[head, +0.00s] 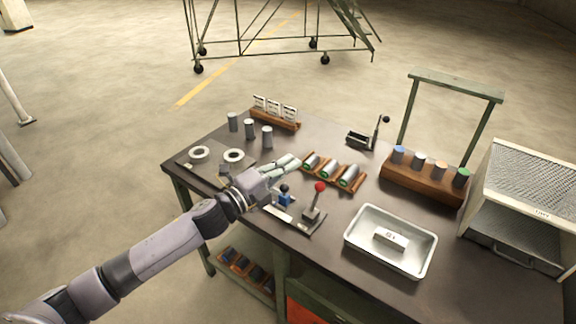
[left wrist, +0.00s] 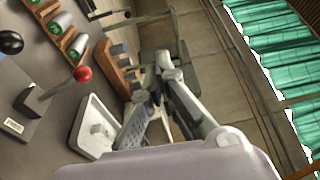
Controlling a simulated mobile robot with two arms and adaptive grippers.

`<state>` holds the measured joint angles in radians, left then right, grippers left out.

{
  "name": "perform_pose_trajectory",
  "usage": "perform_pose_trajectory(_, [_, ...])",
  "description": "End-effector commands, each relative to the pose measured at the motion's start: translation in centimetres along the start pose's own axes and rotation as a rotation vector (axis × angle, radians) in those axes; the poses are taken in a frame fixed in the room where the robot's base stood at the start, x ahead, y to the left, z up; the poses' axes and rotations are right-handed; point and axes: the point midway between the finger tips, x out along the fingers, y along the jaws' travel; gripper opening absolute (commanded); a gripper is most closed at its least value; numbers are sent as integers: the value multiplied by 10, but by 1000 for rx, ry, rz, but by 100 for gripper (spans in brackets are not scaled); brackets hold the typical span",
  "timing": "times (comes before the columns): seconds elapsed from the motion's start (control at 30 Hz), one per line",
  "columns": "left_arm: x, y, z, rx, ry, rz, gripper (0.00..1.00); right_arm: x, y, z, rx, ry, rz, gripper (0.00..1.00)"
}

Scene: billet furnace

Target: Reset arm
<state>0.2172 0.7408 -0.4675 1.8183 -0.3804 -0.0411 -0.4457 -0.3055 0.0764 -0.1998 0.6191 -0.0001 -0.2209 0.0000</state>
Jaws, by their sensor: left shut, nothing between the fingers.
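My left arm comes in from the left in the head view and reaches over the table (head: 335,215). My left gripper (head: 292,161) is shut and empty, above the table between the cylinder rack and the lever panel. Its fingers also show in the left wrist view (left wrist: 165,85). The lever panel (head: 296,222) has a blue lever (head: 284,198) and a red-knobbed lever (head: 316,200) just below the gripper in the picture. The red knob (left wrist: 82,74) also shows in the left wrist view. My right gripper is in neither view.
A wooden rack (head: 330,178) of green-ended cylinders lies close right of the gripper. A metal tray (head: 418,265) with a labelled block (head: 391,238), a coloured-top peg rack (head: 425,178) and a mesh-topped box (head: 530,185) stand farther right. Grey cylinders (head: 250,129) stand at the back left.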

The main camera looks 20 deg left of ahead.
Motion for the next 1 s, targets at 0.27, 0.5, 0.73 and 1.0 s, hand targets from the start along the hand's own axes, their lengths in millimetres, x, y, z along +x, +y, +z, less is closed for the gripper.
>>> perform_pose_trajectory(0.27, [-1, 3, -2, -20, -11, 4, 0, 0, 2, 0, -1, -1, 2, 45])
perform_pose_trajectory(0.5, [-35, 51, -19, -400, -259, 121, 0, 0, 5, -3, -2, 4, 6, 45])
perform_pose_trajectory(0.73, [-134, 129, -54, -934, -673, 376, 0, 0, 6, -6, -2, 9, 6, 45])
perform_pose_trajectory(1.0, [-237, 170, -105, -1272, -1011, 617, 0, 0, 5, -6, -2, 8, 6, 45])
